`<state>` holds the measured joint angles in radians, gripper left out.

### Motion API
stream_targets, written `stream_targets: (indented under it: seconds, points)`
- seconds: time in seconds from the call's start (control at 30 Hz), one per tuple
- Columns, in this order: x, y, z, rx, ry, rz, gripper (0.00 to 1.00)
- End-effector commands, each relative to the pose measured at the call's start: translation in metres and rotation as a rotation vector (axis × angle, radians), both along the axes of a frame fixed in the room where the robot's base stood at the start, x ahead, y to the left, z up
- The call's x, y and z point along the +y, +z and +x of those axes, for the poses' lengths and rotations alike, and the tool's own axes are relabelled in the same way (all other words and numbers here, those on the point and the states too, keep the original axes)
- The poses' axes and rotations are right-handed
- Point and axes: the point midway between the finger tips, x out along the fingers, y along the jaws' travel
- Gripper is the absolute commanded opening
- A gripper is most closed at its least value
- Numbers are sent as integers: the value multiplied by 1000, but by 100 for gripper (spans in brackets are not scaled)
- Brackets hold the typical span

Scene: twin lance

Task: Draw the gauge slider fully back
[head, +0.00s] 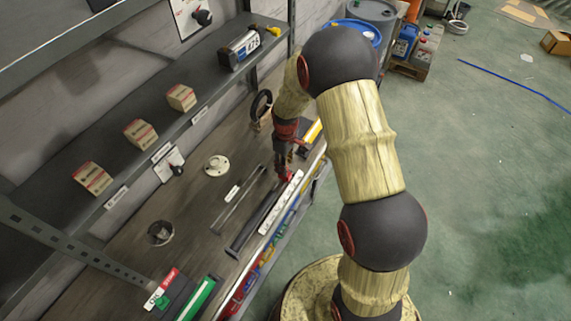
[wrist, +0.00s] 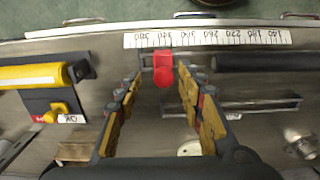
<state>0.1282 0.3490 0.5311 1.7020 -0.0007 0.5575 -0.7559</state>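The gauge slider is a red knob (wrist: 163,68) on a dark rail beside a white ruler strip (wrist: 210,38) with printed numbers. In the wrist view it is near the strip's left, high-number end. My gripper (wrist: 160,78) is open, with one finger on each side of the knob and a visible gap to each. In the head view my gripper (head: 284,162) points down at the bench, and the red knob (head: 285,175) shows just below its fingers. The ruler strip (head: 281,203) runs from there toward the lower left. Whether the fingers touch the knob cannot be told.
A yellow cylinder (wrist: 30,76) on a dark mount lies left in the wrist view. A dark slotted rail (wrist: 245,104) lies right. A green bar (head: 197,299) and a round white fitting (head: 216,165) are on the bench. A shelf with small boxes (head: 140,132) overhangs behind.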

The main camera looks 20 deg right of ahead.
Motion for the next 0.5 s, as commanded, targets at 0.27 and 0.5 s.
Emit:
stream_targets:
  seconds: [0.27,0.5]
  points:
    - [0,1,0,1,0,1,39]
    - [0,31,1,-3,0,0,39]
